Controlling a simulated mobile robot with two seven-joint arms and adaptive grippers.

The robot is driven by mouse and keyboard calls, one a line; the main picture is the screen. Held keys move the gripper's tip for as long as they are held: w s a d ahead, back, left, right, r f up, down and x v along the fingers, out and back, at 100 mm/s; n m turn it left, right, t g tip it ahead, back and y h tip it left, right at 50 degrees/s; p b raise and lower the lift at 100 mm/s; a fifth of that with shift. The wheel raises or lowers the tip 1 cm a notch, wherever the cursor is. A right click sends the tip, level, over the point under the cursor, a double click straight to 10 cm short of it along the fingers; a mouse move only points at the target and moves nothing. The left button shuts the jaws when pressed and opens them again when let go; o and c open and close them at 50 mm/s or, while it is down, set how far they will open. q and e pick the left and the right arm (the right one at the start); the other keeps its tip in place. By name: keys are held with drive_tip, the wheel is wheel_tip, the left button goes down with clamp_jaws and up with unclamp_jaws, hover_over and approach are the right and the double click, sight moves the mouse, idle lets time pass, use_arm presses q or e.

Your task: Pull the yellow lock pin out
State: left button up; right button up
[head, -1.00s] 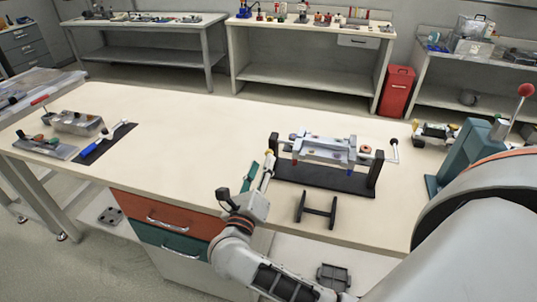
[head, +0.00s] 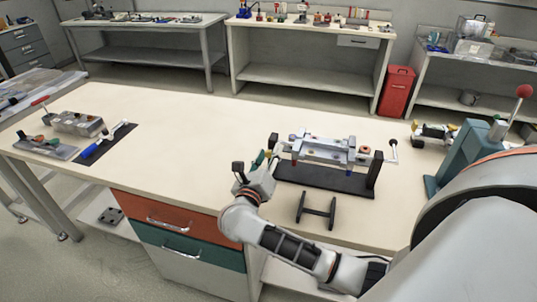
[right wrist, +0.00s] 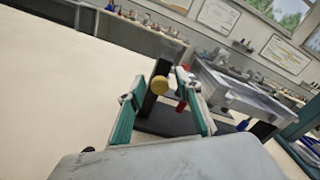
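The yellow lock pin shows in the right wrist view as a round yellow knob (right wrist: 159,85) in front of a black upright post. My right gripper (right wrist: 158,90) is open, its two teal fingers on either side of the knob with gaps visible; I cannot tell how far ahead the knob lies. In the head view my right gripper (head: 253,163) is at the left end of the fixture and largely covers the pin there. The fixture holds a silver block (head: 320,149) between black posts on a dark base (head: 325,180). My left gripper is not in view.
A small black stand (head: 316,211) sits in front of the fixture. A crank (head: 392,148) sticks out at its right end, and a teal press (head: 460,155) stands further right. A dark mat (head: 108,142) with a blue-handled tool lies far left. The middle of the bench is clear.

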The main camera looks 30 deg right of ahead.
clamp_jaws()
drive_tip(key=shift+v, duration=0.95)
unclamp_jaws()
drive_tip(key=shift+s, duration=0.1)
drive_tip(key=shift+a, duration=0.1)
drive_tip(key=v, duration=1.2)
